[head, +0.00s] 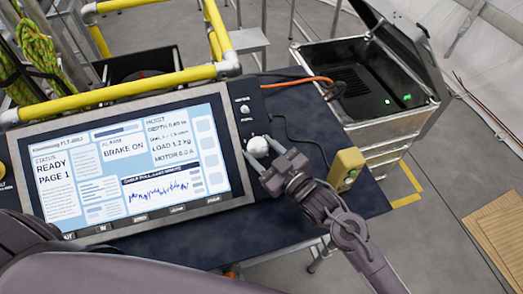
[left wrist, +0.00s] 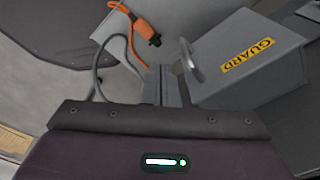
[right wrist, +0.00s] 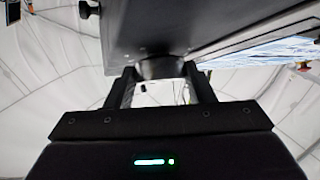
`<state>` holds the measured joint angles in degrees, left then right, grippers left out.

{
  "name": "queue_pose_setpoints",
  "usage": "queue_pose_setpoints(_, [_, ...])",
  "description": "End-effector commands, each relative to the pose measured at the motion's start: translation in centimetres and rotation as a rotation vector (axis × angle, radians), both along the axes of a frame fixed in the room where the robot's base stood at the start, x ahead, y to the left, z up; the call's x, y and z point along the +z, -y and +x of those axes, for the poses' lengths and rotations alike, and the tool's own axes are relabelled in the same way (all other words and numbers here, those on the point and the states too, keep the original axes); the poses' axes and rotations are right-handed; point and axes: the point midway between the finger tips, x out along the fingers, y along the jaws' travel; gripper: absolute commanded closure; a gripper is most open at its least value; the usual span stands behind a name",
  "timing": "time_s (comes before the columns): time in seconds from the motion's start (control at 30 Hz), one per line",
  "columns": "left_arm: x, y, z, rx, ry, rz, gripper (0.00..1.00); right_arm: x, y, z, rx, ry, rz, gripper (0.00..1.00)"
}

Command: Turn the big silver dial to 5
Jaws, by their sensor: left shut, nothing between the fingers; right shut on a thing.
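The big silver dial (head: 257,146) is a pale round knob on the dark strip at the right side of the control panel. Its scale and pointer are too small or covered to read. My right gripper (head: 273,160) is at the dial, with its fingers on either side of it. In the right wrist view the two fingers (right wrist: 162,88) stand apart around a dark round knob (right wrist: 163,67). My left gripper (left wrist: 162,85) shows in the left wrist view with its fingers together and empty; in the head view only the left arm shows, at the lower left.
The panel's screen (head: 130,170) reads READY, PAGE 1 and BRAKE ON. A small knob (head: 245,108) sits above the dial. A yellow box (head: 347,166) stands right of my right gripper. An open metal case (head: 370,85) is behind. A GUARD label (left wrist: 248,61) shows near my left gripper.

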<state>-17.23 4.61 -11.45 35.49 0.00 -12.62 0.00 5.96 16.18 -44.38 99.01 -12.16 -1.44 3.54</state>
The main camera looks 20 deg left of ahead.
Motion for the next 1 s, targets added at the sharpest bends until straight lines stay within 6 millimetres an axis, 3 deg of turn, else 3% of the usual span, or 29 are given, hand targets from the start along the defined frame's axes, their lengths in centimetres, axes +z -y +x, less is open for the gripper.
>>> queue_pose_setpoints(0.33, [-0.24,0.04,0.06,-0.001,0.001,0.000,1.00,0.05,0.13,0.25,0.125,0.049,-0.072,0.74])
queue_pose_setpoints(0.87, [-0.26,0.06,0.12,-0.001,0.002,-0.001,1.00,0.08,0.11,0.23,0.149,0.057,-0.084,0.74])
queue_pose_setpoints(0.9, [-0.26,0.06,0.12,-0.001,0.002,-0.001,1.00,0.08,0.10,0.23,0.149,0.057,-0.084,0.50])
queue_pose_setpoints(1.0, [-0.26,0.07,0.13,-0.001,0.002,0.000,1.00,0.08,0.10,0.22,0.149,0.057,-0.084,0.37])
